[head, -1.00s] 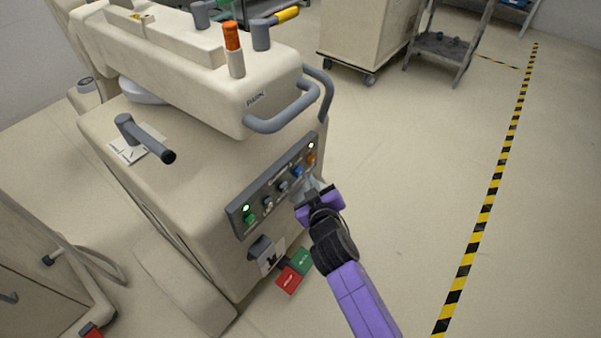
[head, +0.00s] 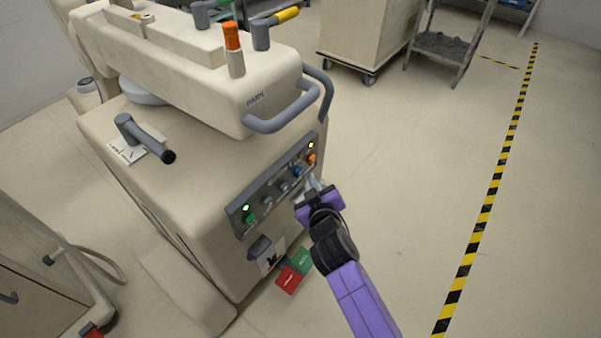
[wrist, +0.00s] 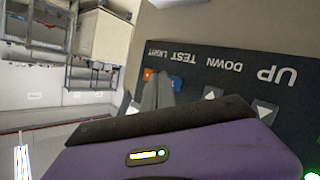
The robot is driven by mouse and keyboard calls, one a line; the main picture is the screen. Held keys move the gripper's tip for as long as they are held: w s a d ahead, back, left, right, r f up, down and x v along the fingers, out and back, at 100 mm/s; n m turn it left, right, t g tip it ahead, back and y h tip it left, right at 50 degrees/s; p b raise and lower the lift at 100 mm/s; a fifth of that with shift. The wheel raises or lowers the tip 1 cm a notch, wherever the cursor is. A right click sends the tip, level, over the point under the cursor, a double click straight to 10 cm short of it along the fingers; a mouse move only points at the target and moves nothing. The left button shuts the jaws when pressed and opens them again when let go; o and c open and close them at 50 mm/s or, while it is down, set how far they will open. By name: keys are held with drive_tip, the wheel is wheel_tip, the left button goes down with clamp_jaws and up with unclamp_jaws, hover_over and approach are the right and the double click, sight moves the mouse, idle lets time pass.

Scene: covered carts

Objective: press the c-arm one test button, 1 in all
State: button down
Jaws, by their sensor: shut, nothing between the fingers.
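The cream c-arm cart (head: 190,190) has a dark control panel (head: 236,214) on its front edge. In the wrist view the panel labels appear upside down and read UP, DOWN, TEST and LIGHT. The blue button (head: 297,172) lines up with TEST; it also shows in the wrist view (wrist: 176,83). The orange button (head: 311,159) lines up with LIGHT and shows beside it (wrist: 148,74). My gripper (head: 313,184) is shut and empty, its fingertips just in front of the panel by the blue button. The fingers (wrist: 157,92) partly cover the gap between blue and orange. I cannot tell whether they touch.
A green button (head: 250,218) and grey buttons share the panel. A grey handle (head: 285,118) overhangs above it. Red (head: 289,280) and green (head: 301,260) pedals lie below. Open floor (head: 420,200) extends right to a yellow-black stripe (head: 486,212). Another cart (head: 40,270) stands at left.

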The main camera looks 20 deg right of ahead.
drive_tip(key=shift+w+a, duration=0.1)
drive_tip(key=shift+w+a+b, duration=0.2)
drive_tip(key=shift+w+b, duration=0.05)
drive_tip(key=shift+b, duration=0.1)
drive_tip(key=shift+w+a+b, duration=0.3)
drive_tip(key=shift+w+b, duration=0.1)
idle(1.1)
drive_tip(key=shift+r, duration=0.1)
drive_tip(key=shift+s+d+p, duration=0.55)
drive_tip(key=shift+s, duration=0.25)
drive_tip(key=shift+s+d+p, duration=0.75)
drive_tip(key=shift+s+p, duration=0.1)
drive_tip(key=shift+s, duration=0.15)
drive_tip(key=shift+s+d+p, duration=0.75)
drive_tip(key=shift+s+p, duration=0.05)
drive_tip(key=shift+s, duration=0.2)
